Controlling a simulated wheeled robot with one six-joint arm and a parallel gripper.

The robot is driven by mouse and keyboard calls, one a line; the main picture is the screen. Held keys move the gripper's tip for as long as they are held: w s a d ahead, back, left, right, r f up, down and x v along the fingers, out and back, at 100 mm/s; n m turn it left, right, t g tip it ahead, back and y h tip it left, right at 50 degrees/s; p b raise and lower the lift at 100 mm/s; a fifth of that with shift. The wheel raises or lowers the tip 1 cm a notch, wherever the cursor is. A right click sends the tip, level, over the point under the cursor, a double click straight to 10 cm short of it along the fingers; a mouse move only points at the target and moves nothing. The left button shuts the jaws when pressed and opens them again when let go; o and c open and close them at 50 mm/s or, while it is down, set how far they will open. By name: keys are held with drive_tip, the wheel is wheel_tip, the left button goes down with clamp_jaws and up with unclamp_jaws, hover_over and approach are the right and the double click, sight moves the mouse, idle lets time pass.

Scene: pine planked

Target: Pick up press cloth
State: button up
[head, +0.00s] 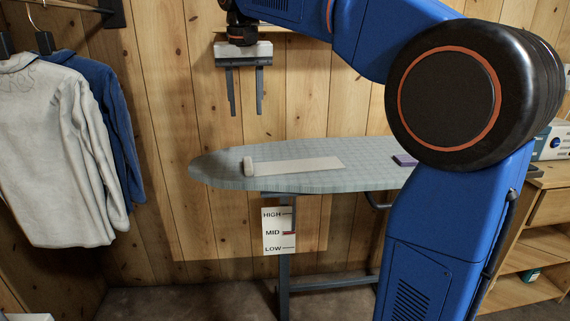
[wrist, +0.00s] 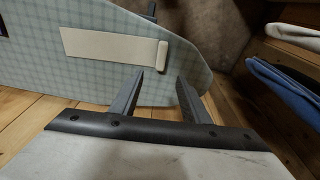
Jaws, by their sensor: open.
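A cream press cloth (head: 300,164) lies flat on the ironing board (head: 222,178), with a rolled end at its left. In the wrist view the press cloth (wrist: 105,46) lies on the checked board cover (wrist: 30,78), its roll at the right end. My gripper (head: 245,113) is open and empty, pointing down above the left part of the board, clear of the cloth. In the wrist view the two fingers of my gripper (wrist: 160,80) are apart, near the board's edge.
A purple item (head: 405,160) lies on the board to the right, partly behind my arm. A height card (head: 278,231) reads HIGH, MID, LOW on the stand. A grey shirt (head: 55,150) and a blue one (head: 115,130) hang at left. A wooden shelf unit (head: 540,245) stands at right.

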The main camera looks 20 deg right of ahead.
hover_over(248, 161)
drive_tip(key=s, duration=0.1)
drive_tip(key=f, duration=1)
drive_tip(key=shift+s+f, duration=0.2)
drive_tip(key=shift+w+a+f, duration=0.1)
drive_tip(key=shift+w+f, duration=0.05)
drive_tip(key=shift+f, duration=0.75)
drive_tip(key=shift+w+d+f, duration=0.1)
drive_tip(key=shift+w+f, duration=0.1)
drive_tip(key=shift+f, duration=0.7)
drive_tip(key=shift+w+a+f, duration=0.1)
drive_tip(key=shift+w+f, duration=0.05)
drive_tip(key=shift+f, duration=0.75)
drive_tip(key=shift+f, duration=0.25)
clamp_jaws()
